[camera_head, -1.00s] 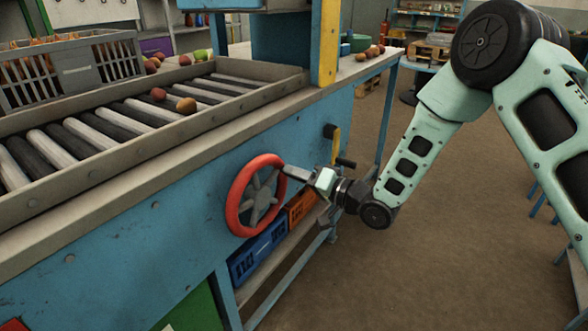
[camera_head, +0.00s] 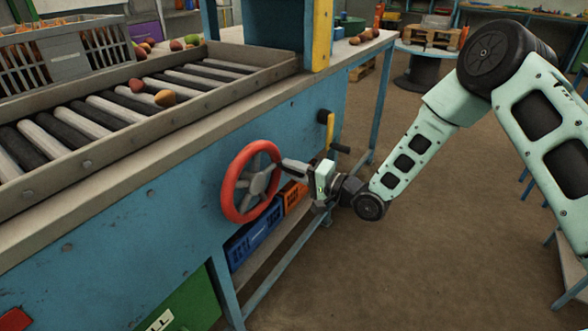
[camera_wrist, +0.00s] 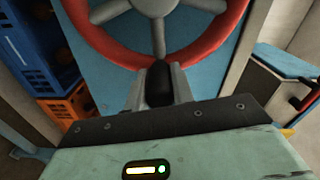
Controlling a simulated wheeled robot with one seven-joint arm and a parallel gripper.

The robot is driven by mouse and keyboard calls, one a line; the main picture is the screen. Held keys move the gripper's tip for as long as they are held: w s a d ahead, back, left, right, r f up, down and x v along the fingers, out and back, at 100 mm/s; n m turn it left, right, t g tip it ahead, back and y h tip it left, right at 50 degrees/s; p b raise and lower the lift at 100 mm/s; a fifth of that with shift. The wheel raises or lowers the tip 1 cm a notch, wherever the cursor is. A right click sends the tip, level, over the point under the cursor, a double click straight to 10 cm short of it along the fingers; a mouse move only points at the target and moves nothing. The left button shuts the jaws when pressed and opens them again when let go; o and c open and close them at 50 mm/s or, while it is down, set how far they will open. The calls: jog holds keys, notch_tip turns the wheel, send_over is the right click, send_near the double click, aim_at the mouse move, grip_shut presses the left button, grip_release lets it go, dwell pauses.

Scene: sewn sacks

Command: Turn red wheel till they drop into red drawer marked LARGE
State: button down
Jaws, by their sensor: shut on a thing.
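The red wheel (camera_head: 228,190), with grey spokes, is on the front of the blue machine and also shows in the wrist view (camera_wrist: 100,42). My gripper (camera_head: 286,164) is at the wheel's right side. In the wrist view its fingers (camera_wrist: 157,88) are closed around a dark grip at the rim.
A green panel (camera_head: 190,300) with partial lettering ending in LL is at the bottom. Blue (camera_head: 255,235) and orange (camera_head: 293,196) crates sit under the machine. A yellow lever (camera_head: 329,130) juts out right of the wheel. The floor to the right is open.

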jog(key=shift+f, duration=0.1)
jog(key=c, duration=1.2)
grip_release()
jog(key=v, duration=1.7)
jog(key=shift+s+d+p, duration=0.2)
jog(key=shift+p, duration=0.15)
